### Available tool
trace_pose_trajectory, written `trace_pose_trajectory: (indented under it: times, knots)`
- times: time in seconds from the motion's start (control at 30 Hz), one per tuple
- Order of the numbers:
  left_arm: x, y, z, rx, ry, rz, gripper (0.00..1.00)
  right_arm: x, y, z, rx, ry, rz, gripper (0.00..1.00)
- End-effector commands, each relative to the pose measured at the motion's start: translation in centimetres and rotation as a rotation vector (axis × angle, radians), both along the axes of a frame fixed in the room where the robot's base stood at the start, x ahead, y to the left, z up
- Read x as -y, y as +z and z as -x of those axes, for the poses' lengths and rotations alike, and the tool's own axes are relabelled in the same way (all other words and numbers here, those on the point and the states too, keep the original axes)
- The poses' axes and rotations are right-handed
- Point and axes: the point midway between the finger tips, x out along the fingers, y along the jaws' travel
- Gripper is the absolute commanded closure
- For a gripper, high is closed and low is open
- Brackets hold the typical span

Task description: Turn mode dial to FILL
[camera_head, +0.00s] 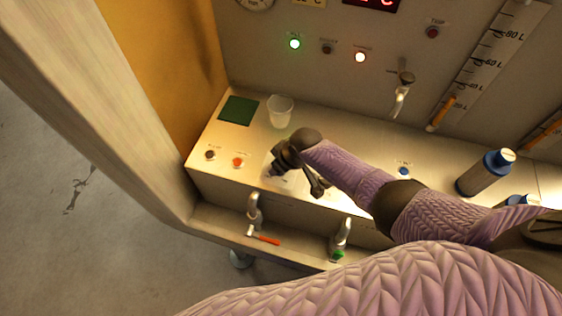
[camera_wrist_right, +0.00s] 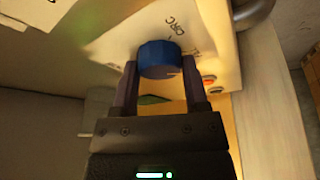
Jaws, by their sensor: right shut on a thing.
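The mode dial is a blue round knob (camera_wrist_right: 158,57) on a white label plate, seen in the right wrist view. Black lettering that seems to end in "RC" stands beside it, with a small tick near the knob's edge. More lettering to the right is partly covered by a finger. My right gripper (camera_wrist_right: 160,76) is shut on the knob, one finger on each side. In the head view my right gripper (camera_head: 277,168) is over the white plate on the bench and mostly hides the knob. The dial's exact setting cannot be read. My left gripper is not in view.
A clear cup (camera_head: 280,111) and a green pad (camera_head: 239,110) are behind the gripper. Red button (camera_head: 238,162) is to its left. Taps (camera_head: 255,209) are on the bench front. A blue-capped bottle (camera_head: 485,172) stands right. Green lamp (camera_head: 295,44) and another lamp (camera_head: 360,57) glow.

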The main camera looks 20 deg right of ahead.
Motion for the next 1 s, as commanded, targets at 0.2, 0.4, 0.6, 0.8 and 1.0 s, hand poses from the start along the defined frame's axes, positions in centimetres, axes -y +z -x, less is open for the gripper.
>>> trace_pose_trajectory:
  times: [0.2,0.4,0.6,0.8,1.0]
  knots:
    - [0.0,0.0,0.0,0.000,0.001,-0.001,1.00,0.0,0.0,0.0,0.002,-0.001,-0.001,1.00]
    - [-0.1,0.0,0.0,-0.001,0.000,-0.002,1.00,0.0,0.0,0.0,0.001,0.000,-0.001,0.07]
    - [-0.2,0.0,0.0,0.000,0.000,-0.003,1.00,0.0,0.0,0.0,0.000,0.000,0.000,0.07]
    - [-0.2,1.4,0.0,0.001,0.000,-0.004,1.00,0.4,1.8,0.5,0.001,0.001,0.001,0.07]
    - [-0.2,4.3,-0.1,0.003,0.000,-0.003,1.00,1.3,6.5,2.1,0.002,0.001,0.001,0.07]
